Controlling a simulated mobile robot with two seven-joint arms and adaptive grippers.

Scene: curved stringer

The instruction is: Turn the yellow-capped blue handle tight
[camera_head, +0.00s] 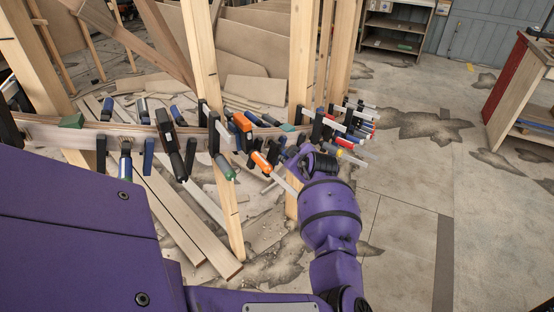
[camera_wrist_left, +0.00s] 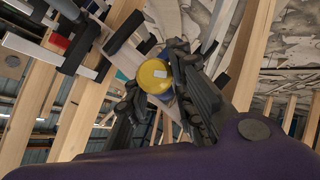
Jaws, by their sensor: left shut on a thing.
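The yellow cap (camera_wrist_left: 154,76) of the handle faces the camera in the left wrist view. It sits between the two dark fingers of my left gripper (camera_wrist_left: 158,88), which is shut on the handle. Only a little of the blue grip (camera_wrist_left: 175,54) shows around the cap; the fingers hide the rest. In the head view my left gripper (camera_head: 308,160) is at the row of clamps, beside the right wooden post. I cannot make out the gripped handle there, behind the gripper and wrist. My right gripper is in neither view.
Several clamps with orange (camera_head: 261,162), green (camera_head: 225,167), red and blue handles crowd the curved wooden stringer (camera_head: 88,134) on both sides of my left gripper. Upright wooden posts (camera_head: 303,55) stand close by. Planks lie on the floor below. The floor (camera_head: 410,215) at right is open.

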